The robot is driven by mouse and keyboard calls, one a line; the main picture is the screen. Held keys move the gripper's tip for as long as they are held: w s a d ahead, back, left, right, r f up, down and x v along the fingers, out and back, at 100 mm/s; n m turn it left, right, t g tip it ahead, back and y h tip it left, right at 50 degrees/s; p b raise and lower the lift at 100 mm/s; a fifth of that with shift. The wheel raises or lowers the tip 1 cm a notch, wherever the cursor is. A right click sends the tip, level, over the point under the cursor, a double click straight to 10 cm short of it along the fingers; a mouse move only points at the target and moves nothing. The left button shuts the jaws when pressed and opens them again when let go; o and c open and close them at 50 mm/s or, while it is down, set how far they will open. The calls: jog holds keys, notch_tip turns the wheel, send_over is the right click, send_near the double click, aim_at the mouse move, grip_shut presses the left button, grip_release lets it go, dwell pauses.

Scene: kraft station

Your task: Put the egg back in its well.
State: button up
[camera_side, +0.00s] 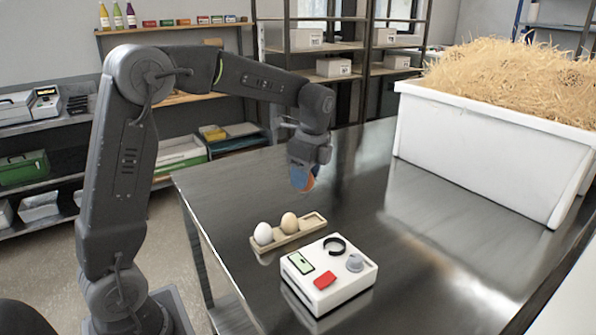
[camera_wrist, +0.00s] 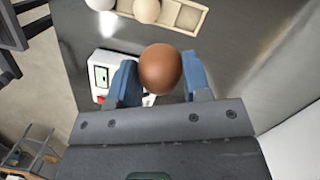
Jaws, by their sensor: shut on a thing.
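My gripper (camera_side: 303,178) is shut on a brown egg (camera_side: 309,183) and holds it above the table. In the wrist view the brown egg (camera_wrist: 161,69) sits between the two blue fingers of my gripper (camera_wrist: 160,78). A wooden egg holder (camera_side: 291,238) lies on the table below and a little left of my gripper in the side view. It holds a white egg (camera_side: 263,233) at its left end and a beige egg (camera_side: 289,222) in the middle. Its right-hand well (camera_side: 314,221) is empty. The holder also shows at the top of the wrist view (camera_wrist: 196,28).
A white device (camera_side: 329,273) with a green screen, a red button and a knob stands just in front of the holder. A large white bin of straw (camera_side: 480,150) stands at the table's back right. The metal table (camera_side: 400,220) is bare between them.

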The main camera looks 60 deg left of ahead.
jog(key=shift+w+a+f+n+g+h, duration=0.25)
jog(key=shift+w+f+n, duration=0.45)
jog(key=shift+f+n, duration=1.25)
jog(key=shift+w+a+f+n+g+h, duration=0.1)
jog(key=shift+w+a+f+n+h, duration=0.45)
jog(key=shift+f+n, duration=1.4)
jog(key=shift+w+a+f+n+g, duration=0.2)
jog(key=shift+w+f+n, duration=0.95)
jog(key=shift+n, duration=1.35)
jog(key=shift+s+f, duration=0.25)
jog(key=shift+f, duration=0.8)
jog(key=o, duration=0.8)
jog(key=shift+r, duration=4)
